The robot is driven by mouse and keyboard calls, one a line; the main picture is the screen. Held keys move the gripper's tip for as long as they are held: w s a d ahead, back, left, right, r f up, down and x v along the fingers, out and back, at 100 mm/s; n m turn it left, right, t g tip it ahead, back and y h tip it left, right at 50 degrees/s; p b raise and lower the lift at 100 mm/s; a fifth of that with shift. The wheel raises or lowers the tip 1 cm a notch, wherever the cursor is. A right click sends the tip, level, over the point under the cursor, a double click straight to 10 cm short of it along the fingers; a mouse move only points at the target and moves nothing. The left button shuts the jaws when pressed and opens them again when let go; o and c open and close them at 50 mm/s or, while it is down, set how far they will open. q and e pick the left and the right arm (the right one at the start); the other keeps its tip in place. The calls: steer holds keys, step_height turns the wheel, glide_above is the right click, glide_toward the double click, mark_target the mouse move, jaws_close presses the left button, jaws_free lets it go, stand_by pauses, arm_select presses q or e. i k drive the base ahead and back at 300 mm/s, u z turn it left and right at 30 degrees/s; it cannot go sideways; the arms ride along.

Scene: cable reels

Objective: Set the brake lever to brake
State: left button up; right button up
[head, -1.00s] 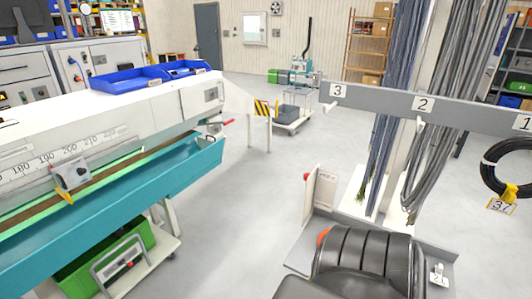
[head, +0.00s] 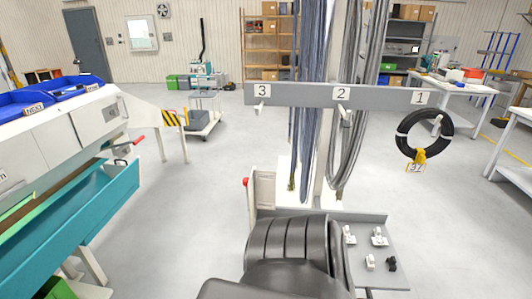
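In the head view, a red knob (head: 245,181) sits at the left edge of an upright pale plate (head: 264,190), below the numbered rail. A small red-tipped handle (head: 137,140) shows at the right end of the teal trough (head: 85,215) on the left. I cannot tell for sure which of these is the brake lever, nor how it is set. Neither of my grippers is in view.
The grey rail (head: 290,94) with numbers 1, 2 and 3 carries hanging cables and a black coil (head: 424,134) with a yellow tag. A grey plate (head: 385,248) holds small fittings. A dark ribbed shape, unidentified, blocks the bottom centre. Grey floor (head: 180,200) lies open between.

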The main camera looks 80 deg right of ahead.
mark_target(245, 181)
steer(key=z, duration=2.75)
steer(key=i, duration=0.95)
steer(key=z, duration=0.15)
